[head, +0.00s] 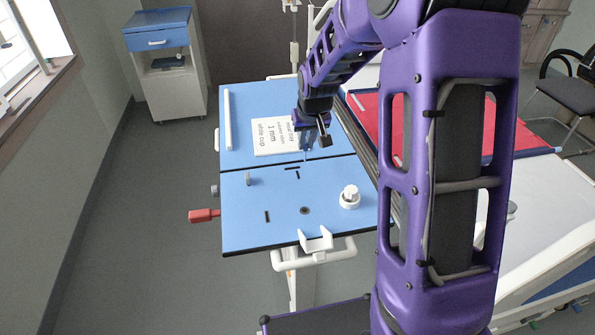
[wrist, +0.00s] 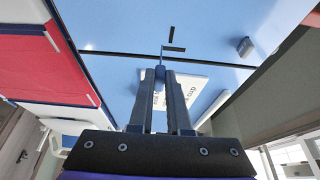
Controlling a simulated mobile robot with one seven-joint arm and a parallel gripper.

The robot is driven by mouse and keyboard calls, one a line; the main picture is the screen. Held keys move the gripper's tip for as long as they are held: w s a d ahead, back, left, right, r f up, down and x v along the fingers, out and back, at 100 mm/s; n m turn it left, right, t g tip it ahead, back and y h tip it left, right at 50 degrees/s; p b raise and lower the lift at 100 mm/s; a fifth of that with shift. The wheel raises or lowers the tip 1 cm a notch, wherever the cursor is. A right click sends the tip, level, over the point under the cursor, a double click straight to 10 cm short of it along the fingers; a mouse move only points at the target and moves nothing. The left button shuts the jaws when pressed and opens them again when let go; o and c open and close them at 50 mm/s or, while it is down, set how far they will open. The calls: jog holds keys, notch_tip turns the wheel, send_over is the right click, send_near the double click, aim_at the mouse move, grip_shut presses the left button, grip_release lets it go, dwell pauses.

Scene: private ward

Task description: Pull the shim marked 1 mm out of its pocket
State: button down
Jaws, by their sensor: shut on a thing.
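My gripper (head: 305,150) is above the blue table top, near its dark seam. In the wrist view, my gripper (wrist: 160,78) has its two fingers close together on a small, thin blue piece (wrist: 160,71), which I take for the shim. A narrow end of this piece sticks out beyond the fingertips. No 1 mm mark on it can be read. Dark slots (head: 291,168) lie in the board just in front of the gripper; they also show in the wrist view (wrist: 172,34). I cannot tell whether the piece's lower end is in a pocket or clear of it.
A white card (head: 270,143) with upside-down text, including "1 mm", lies behind the gripper. A white round part (head: 349,197) stands at the right, a small grey peg (head: 249,180) at the left. A bed stands on the right.

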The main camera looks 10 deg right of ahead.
jog(key=d, duration=1)
